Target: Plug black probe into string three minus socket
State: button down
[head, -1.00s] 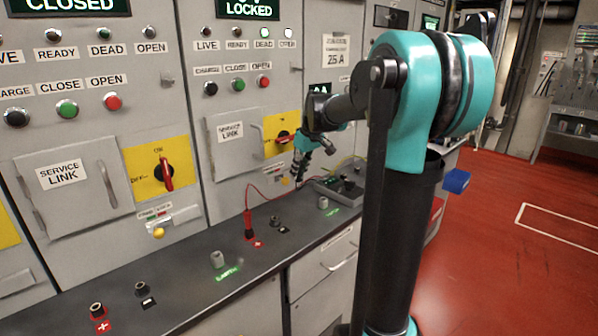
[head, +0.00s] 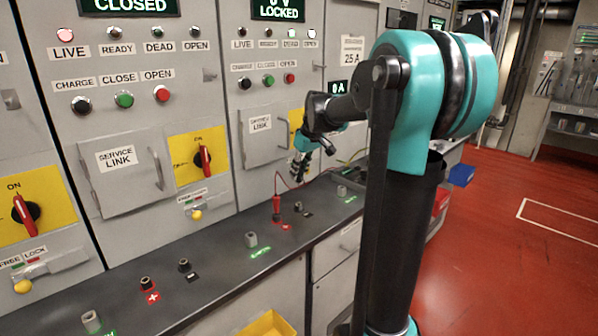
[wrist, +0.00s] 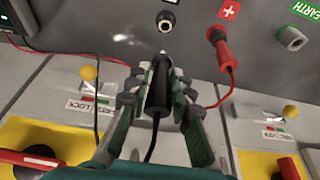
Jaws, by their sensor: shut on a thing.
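My gripper (wrist: 157,92) is shut on the black probe (wrist: 164,108), which lies between the fingers in the wrist view. Its bare metal tip points toward the bench panel. A black-ringed socket (wrist: 167,21) lies just beyond the tip, apart from it, with a black label partly cut off by the frame edge. In the head view my gripper (head: 302,166) hangs above the back of the bench, and the socket (head: 298,207) is below it. The red probe (wrist: 217,36) stands in the socket beside the red plus label (wrist: 229,10). No string number is legible.
An earth socket (wrist: 292,38) is right of the red probe. A red cable loops beside my gripper. In the head view, another red-labelled socket (head: 146,283) and black socket (head: 184,264) sit nearer on the bench. Cabinet fronts with switches and handles (head: 157,168) rise behind.

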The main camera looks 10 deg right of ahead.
jog(key=shift+f, duration=2.85)
jog(key=shift+f, duration=1.7)
jog(key=c, duration=1.3)
grip_release()
jog(key=shift+o, duration=0.2)
jog(key=v, duration=1.2)
